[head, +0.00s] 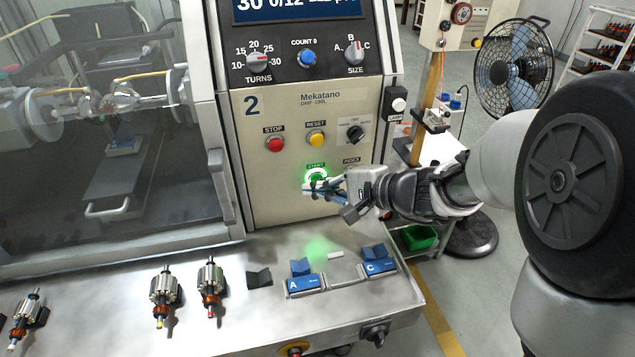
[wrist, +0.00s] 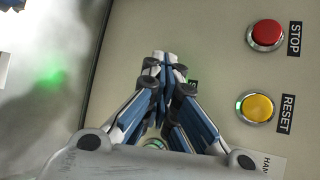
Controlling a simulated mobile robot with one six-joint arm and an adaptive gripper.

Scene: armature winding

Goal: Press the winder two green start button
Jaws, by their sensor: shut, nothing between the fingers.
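The winder two panel (head: 285,105) carries a large blue 2. Its green start button (head: 316,176) glows with a bright ring under the START label, partly covered by my fingers. My gripper (head: 309,188) is shut and empty, with its tips at the start button. I cannot tell whether they touch it. In the wrist view, the closed fingertips (wrist: 165,60) lie over the panel and hide the button. Only a green-lit piece of its label (wrist: 192,83) shows beside them.
The red STOP button (head: 275,144) and yellow RESET button (head: 316,139) sit above the start button. A mode switch (head: 355,132) is to the right. Below, the bench holds several armatures (head: 165,290) and blue holders A (head: 304,285) and C (head: 379,266). A fan (head: 512,68) stands behind.

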